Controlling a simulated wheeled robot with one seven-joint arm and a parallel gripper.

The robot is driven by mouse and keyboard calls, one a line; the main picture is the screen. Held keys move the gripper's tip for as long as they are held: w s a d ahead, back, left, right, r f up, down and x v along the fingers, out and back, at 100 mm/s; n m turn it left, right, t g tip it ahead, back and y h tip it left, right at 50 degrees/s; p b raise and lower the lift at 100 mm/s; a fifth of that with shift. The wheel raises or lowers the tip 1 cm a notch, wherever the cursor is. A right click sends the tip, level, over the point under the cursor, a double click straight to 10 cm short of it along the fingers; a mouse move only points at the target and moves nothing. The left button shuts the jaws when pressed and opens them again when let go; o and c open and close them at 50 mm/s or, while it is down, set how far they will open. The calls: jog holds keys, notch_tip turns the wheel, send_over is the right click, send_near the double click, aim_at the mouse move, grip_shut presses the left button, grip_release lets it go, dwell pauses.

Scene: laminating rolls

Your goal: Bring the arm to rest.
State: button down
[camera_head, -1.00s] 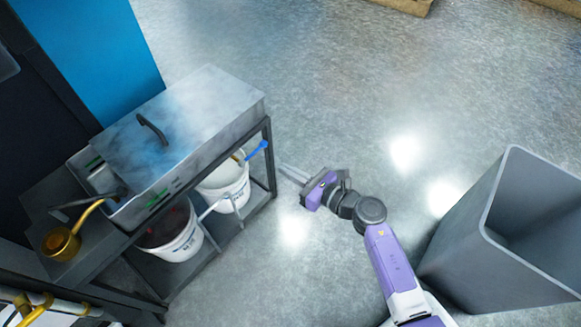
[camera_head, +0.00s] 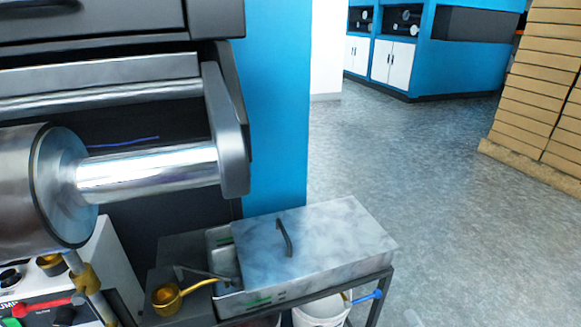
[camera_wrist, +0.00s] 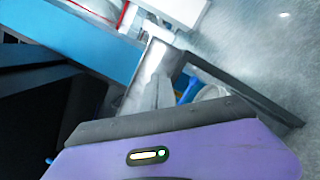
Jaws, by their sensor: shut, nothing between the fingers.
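The fingers are shut and empty. Beyond them are a dark bench frame (camera_wrist: 245,100), a blue handle (camera_wrist: 190,90) and part of a white bucket (camera_wrist: 210,92). How far the fingers are from the frame I cannot tell. The arm and gripper are not clearly visible in the head view.
Large metal rollers (camera_head: 150,170) are at left. Open floor (camera_head: 420,150) lies right, with stacked boards (camera_head: 540,90) beyond.

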jog(key=s+a+r+m+g+h, duration=0.1)
jog(key=s+a+r+m, duration=0.1)
jog(key=s+m, duration=0.8)
jog(key=s+a+r+m+g+h, duration=0.1)
jog(key=s+a+r+m+g, duration=0.15)
jog(key=s+m, duration=0.85)
jog(key=s+a+r+m+g+h, duration=0.1)
jog(key=s+a+r+m, duration=0.2)
jog(key=s+m, duration=0.7)
jog(key=s+r+n+p, duration=0.1)
jog(key=r+p, duration=1.5)
jog(key=s+r+n+p, duration=0.2)
jog(key=r+p, duration=1.4)
jog(key=shift+s+d+p, duration=0.2)
jog(key=shift+s+p, duration=0.1)
